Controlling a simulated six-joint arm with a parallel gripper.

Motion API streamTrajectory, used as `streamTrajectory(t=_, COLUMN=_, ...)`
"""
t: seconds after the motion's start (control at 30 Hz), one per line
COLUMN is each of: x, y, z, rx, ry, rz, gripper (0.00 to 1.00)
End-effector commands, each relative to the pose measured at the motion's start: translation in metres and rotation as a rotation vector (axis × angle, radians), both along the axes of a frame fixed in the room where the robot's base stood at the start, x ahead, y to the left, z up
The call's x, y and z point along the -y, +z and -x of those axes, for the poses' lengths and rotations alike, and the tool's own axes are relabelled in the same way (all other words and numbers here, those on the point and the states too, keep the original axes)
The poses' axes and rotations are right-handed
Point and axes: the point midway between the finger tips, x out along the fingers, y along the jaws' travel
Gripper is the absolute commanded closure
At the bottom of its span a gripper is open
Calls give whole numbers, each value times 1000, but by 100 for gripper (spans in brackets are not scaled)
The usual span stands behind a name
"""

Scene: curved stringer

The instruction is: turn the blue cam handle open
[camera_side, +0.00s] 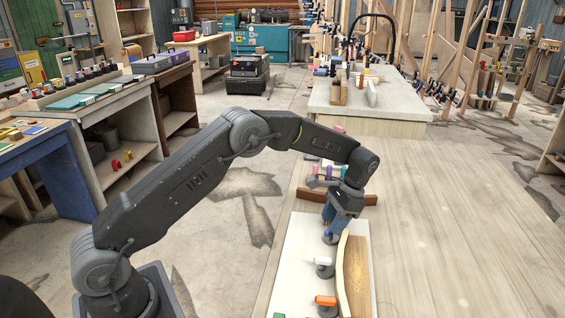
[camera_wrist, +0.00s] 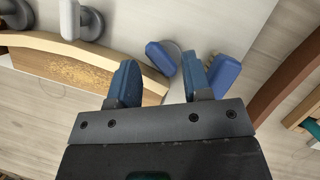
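The blue cam handle (camera_wrist: 160,57) shows in the wrist view as a short rounded bar beside a grey round base, near the end of the curved wooden stringer (camera_wrist: 80,68). In the side view the handle (camera_side: 330,238) is small and partly hidden under my gripper (camera_side: 328,220). My gripper (camera_wrist: 158,72) is open, its two dark blue fingers apart, with the handle between and just beyond the tips in the picture. Whether a finger touches it I cannot tell. The stringer (camera_side: 355,268) stands along the white board (camera_side: 296,255).
A white cam handle (camera_side: 323,261) and an orange one (camera_side: 326,300) sit along the stringer nearer the camera. Another blue piece (camera_wrist: 227,74) lies just right of my right finger. The table at right is clear.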

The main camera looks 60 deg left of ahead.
Motion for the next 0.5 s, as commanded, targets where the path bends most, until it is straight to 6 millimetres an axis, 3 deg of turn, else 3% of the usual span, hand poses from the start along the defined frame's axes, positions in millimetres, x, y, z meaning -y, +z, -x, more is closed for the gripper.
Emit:
streamTrajectory(t=0.3, x=7, y=56, z=-23, rx=3, ry=2, rz=0, gripper=55)
streamTrajectory(t=0.5, x=10, y=83, z=-33, rx=1, ry=3, rz=0, gripper=55)
